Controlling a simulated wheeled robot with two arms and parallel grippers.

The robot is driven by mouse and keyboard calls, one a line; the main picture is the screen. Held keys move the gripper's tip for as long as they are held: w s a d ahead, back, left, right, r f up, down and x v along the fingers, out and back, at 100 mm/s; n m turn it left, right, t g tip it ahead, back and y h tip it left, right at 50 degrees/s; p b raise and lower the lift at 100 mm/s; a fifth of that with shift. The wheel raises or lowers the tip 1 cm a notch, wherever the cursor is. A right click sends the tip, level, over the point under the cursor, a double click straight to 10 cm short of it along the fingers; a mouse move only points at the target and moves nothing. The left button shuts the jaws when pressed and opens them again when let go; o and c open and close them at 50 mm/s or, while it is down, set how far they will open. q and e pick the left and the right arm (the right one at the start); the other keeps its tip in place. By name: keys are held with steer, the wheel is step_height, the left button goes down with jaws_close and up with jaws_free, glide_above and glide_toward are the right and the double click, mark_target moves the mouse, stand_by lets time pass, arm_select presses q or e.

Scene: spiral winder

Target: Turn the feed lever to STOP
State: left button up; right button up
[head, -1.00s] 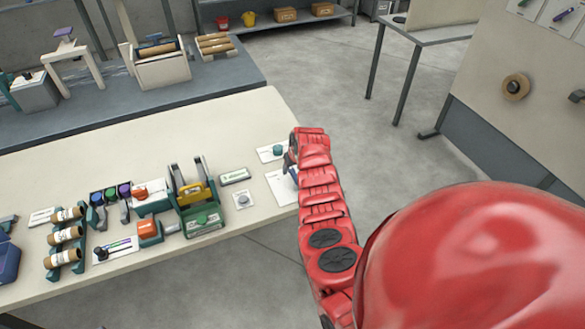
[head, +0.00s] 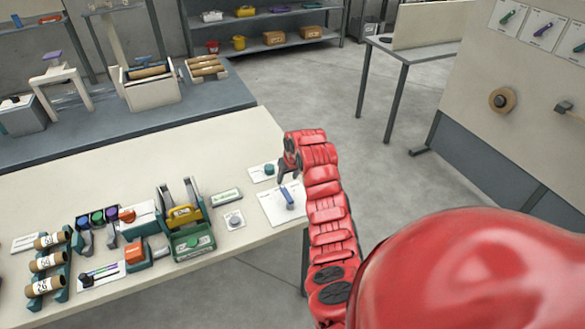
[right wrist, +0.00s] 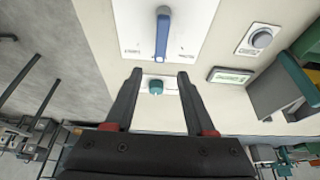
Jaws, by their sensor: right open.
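The blue lever (head: 286,196) stands on a white plate (head: 270,208) near the right end of the bench. It also shows in the right wrist view (right wrist: 162,38), its handle pointing between two small labels that I cannot read surely. My right gripper (head: 287,174) is just beyond the lever's handle end in the head view. In the right wrist view its fingers (right wrist: 158,74) are open and empty, with the handle tip just ahead of the gap and apart from both fingers. My left gripper is out of view.
A teal knob (head: 269,170) on a small white card is beside the right gripper. A grey round button (head: 234,220) and a green-labelled display (head: 226,197) are left of the plate. The winder with a yellow part (head: 184,213) stands farther left. Bare bench lies behind.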

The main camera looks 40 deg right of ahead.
steer(key=d+v, duration=0.1)
steer(key=v, duration=0.8)
steer(key=shift+a, duration=0.5)
